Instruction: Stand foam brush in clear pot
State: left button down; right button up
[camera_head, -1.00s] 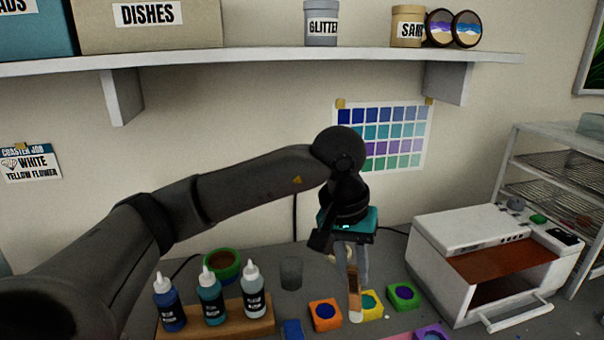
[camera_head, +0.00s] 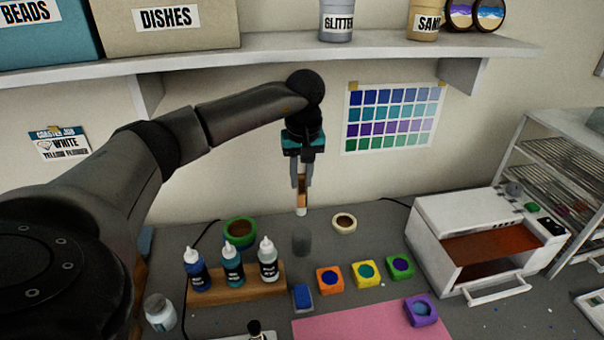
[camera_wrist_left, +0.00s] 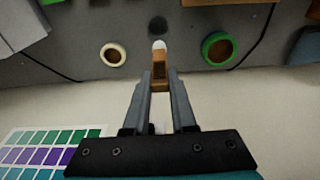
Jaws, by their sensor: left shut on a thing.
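My left gripper (camera_head: 301,183) is shut on the foam brush (camera_head: 302,197), which has a brown wooden body and a pale tip pointing down. In the left wrist view the brush (camera_wrist_left: 160,72) sits between the fingers of the gripper (camera_wrist_left: 160,82). The clear pot (camera_head: 302,241) is a small grey, see-through cup standing on the table. The brush tip is above the pot in the head view, apart from it. In the left wrist view the pot (camera_wrist_left: 158,25) shows just beyond the brush tip. My right gripper is not in view.
A green ring-shaped dish (camera_head: 240,232) and a cream ring (camera_head: 344,222) flank the pot. Dropper bottles (camera_head: 232,266) stand on a wooden block in front left. Several coloured moulds (camera_head: 366,274) lie front right, near a white oven (camera_head: 480,245).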

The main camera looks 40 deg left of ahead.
aim_at(302, 206)
pick_arm(q)
jog(key=shift+f+b, duration=2.25)
jog(key=shift+f, duration=0.45)
jog(key=shift+f+b, duration=1.7)
jog(key=shift+f, duration=1)
jog(key=c, duration=0.7)
grip_release()
jog(key=shift+o, duration=0.2)
notch_tip(302, 206, up, 15)
jog(key=s+d+p, duration=0.1)
jog(key=shift+s+d, duration=0.2)
jog(key=shift+d, duration=0.2)
